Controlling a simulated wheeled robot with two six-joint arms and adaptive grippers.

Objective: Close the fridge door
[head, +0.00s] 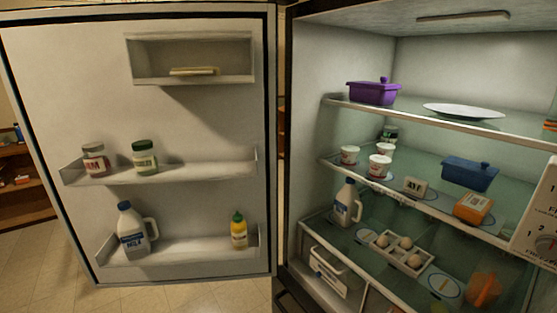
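The fridge door (200,115) stands wide open on the left, its inner side facing me. Its shelves hold two jars (145,157), a white milk jug (132,228) and a small yellow bottle (239,230). The open fridge (340,60) fills the right side, its lit interior exposed. The door's hinge side is next to the fridge's left wall, near the middle of the view. Neither of my grippers shows in the head view.
Fridge shelves hold a purple dish (372,92), a white plate (463,111), a blue dish (469,173), an egg tray (402,252) and a milk jug (347,203). A white panel with a dial (541,215) is at the right edge. Tiled floor (185,297) shows below the door.

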